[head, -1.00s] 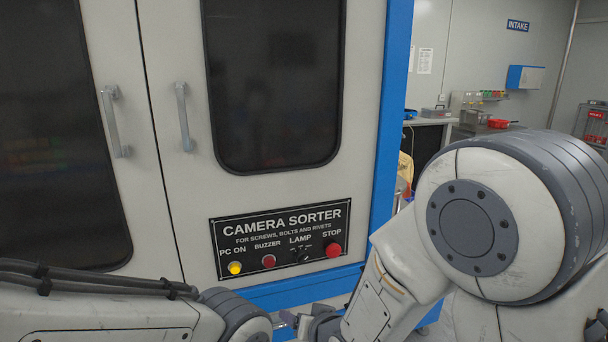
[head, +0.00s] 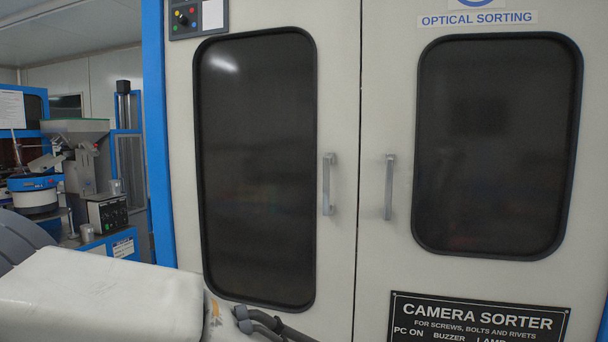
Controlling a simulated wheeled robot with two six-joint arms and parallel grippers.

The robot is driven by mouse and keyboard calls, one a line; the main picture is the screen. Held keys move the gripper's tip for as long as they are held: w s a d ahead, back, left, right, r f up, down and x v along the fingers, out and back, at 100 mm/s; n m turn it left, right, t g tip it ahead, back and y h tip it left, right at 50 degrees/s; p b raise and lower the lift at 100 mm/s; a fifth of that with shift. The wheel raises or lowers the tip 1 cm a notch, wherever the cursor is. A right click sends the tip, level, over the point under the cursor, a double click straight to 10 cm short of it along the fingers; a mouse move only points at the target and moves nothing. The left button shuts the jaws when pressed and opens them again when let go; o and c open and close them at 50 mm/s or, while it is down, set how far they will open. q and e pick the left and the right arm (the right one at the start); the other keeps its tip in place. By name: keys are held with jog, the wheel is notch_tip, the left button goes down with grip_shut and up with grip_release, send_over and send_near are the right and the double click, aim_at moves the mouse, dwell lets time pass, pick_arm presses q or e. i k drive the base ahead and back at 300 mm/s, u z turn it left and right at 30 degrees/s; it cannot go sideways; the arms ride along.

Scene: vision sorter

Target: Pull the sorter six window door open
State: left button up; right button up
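The camera sorter has two pale doors side by side, each with a dark window. The left door (head: 338,90) has a tall window (head: 258,170) and a vertical grey bar handle (head: 328,184) near the seam. The right door (head: 385,110) has a wider window (head: 495,145) and its own vertical handle (head: 389,187). Both doors look shut, with a thin dark seam between them. Which door is number six cannot be read. Part of my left arm shows at the lower left, in front of the left door's lower part. Neither gripper is visible.
A black "CAMERA SORTER" panel (head: 478,318) is at the lower right. A small button box (head: 186,18) is at the top left of the cabinet. A blue frame post (head: 157,130) edges the cabinet. A feeder machine with a hopper (head: 75,133) stands further left.

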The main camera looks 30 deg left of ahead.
aim_at(263, 100)
jog(key=u, duration=1.15)
